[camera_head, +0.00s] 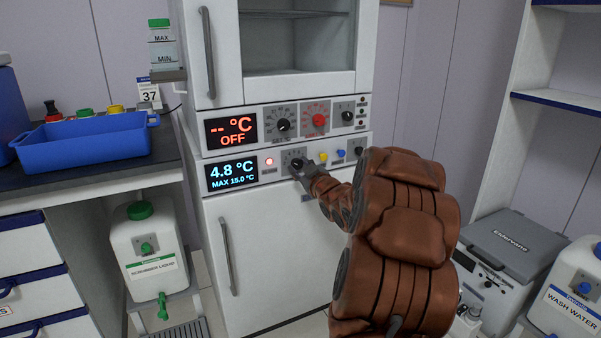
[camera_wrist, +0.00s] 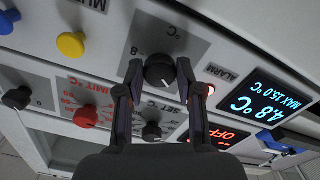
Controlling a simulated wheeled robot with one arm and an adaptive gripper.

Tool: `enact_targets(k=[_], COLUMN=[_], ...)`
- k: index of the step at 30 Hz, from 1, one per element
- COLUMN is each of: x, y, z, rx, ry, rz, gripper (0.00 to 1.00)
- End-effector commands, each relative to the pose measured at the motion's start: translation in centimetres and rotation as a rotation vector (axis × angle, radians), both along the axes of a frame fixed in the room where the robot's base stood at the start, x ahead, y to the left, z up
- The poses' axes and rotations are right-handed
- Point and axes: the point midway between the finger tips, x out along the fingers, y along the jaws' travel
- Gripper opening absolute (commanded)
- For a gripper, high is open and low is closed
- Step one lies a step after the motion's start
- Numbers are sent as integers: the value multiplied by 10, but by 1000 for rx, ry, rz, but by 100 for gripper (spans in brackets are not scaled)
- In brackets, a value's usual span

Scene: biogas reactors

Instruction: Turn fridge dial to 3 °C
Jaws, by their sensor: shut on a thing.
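The fridge dial (camera_head: 296,163) is a black knob on a grey plate in the lower control strip. It also shows in the upside-down wrist view (camera_wrist: 160,70), with a short white pointer mark and a scale partly hidden. My gripper (camera_head: 302,172) is at the dial, and in the wrist view (camera_wrist: 159,78) its two fingers are shut on the knob, one on each side. The fridge display (camera_head: 232,173) reads 4.8 °C with MAX 15.0 °C below. It also shows in the wrist view (camera_wrist: 268,104).
The upper strip has a red display (camera_head: 231,130) reading OFF, a black dial (camera_head: 283,125) and a red dial (camera_head: 319,120). A yellow knob (camera_head: 323,157) and blue knob (camera_head: 341,152) sit right of the fridge dial. A lit red alarm lamp (camera_head: 269,161) is to its left.

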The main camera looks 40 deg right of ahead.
Motion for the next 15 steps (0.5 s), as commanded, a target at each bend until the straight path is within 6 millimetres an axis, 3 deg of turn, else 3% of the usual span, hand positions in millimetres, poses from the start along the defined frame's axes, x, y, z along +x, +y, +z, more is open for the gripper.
enact_targets(k=[15], x=[0], y=[1], z=[-1], rx=[-66], ry=[27], rz=[3], gripper=[1])
